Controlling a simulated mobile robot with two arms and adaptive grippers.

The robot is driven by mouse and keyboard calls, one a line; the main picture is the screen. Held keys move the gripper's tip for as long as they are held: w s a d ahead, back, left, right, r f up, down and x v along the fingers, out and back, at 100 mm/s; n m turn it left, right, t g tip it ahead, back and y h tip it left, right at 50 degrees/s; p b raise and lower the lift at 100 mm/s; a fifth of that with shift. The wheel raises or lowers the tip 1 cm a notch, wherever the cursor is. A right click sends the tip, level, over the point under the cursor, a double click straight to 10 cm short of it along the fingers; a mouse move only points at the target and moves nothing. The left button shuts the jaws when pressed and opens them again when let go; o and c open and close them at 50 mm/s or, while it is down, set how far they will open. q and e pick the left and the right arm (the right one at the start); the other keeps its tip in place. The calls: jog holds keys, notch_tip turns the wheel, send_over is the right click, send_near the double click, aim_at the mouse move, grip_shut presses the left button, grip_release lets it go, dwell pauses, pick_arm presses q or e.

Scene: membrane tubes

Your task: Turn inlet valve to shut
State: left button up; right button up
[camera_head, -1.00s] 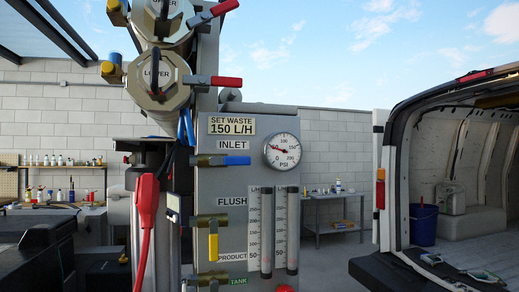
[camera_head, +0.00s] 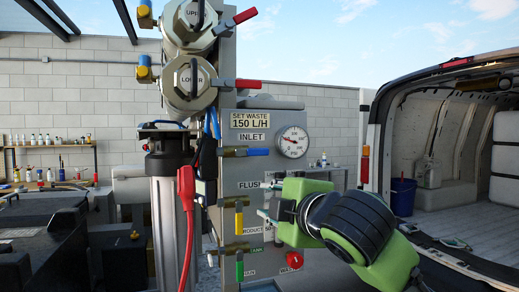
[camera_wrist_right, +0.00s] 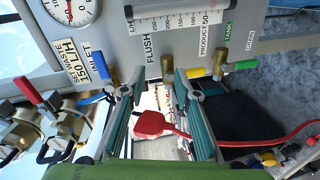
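The inlet valve's blue lever (camera_head: 257,152) lies horizontal beside its brass body (camera_head: 234,152), under the INLET label on the grey panel in the head view. The lever (camera_wrist_right: 91,99) also shows in the right wrist view, left of the fingers. My right gripper (camera_head: 266,200) is in front of the panel, below and slightly right of the blue lever, near the FLUSH label and apart from the lever. In the right wrist view its two teal-sided fingers (camera_wrist_right: 160,90) are spread with nothing held between them. My left gripper is not in view.
A yellow lever (camera_head: 239,222) and a green lever (camera_head: 240,269) hang below. Red levers (camera_head: 248,84) are above. A pressure gauge (camera_head: 293,142) sits to the right. A red plug (camera_head: 186,180) with its cable hangs left of the panel; a van (camera_head: 450,150) stands open at right.

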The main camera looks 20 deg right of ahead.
jog(key=n+t, duration=0.1)
jog(key=n, duration=0.1)
send_near(260, 153)
jog(key=s, duration=0.3)
jog(key=shift+t+h, duration=0.3)
jog(key=w+p, duration=0.2)
jog(key=w, duration=0.4)
jog(key=w+p, duration=0.3)
jog(key=w, duration=0.3)
jog(key=shift+w+a, duration=0.2)
jog(key=shift+a, duration=0.05)
jog(key=shift+w+f, duration=0.2)
jog(key=shift+w, duration=0.4)
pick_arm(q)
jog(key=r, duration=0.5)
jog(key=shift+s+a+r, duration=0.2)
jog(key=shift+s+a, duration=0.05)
pick_arm(e)
grip_shut()
